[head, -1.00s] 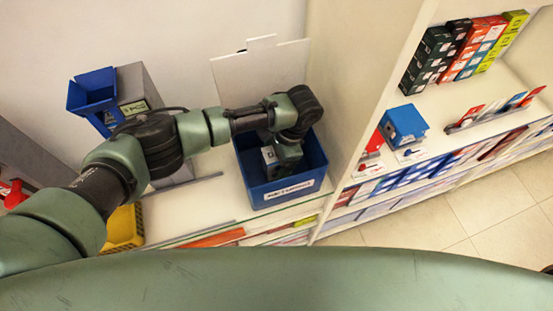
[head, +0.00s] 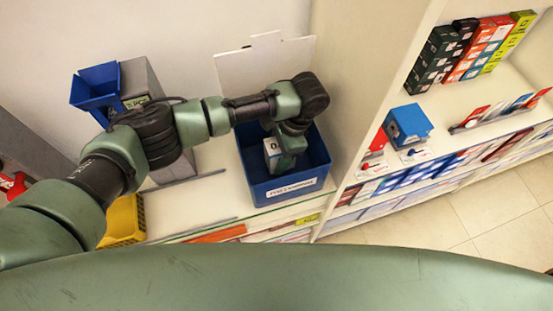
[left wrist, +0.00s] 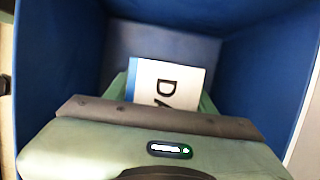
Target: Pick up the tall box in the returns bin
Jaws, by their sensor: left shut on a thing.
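The returns bin (head: 245,168) is a blue open box with a white label on its front, standing on the counter in the head view. My left arm reaches over it from the left, with the left gripper (head: 285,160) pointing down inside. A white box (head: 272,150) with dark print shows beside the gripper. In the left wrist view the left gripper (left wrist: 165,100) is shut on this white box (left wrist: 172,80), which has a blue edge and large black letters. The bin's blue walls (left wrist: 55,60) surround it. The box's lower part is hidden. My right gripper is not in view.
A shelf panel (head: 370,80) rises right of the bin. White boards (head: 262,65) stand behind it. A grey dispenser with a blue tray (head: 95,87) and a yellow basket (head: 124,222) are to the left. Shelves at right hold small boxes (head: 440,55) and a blue box (head: 408,125).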

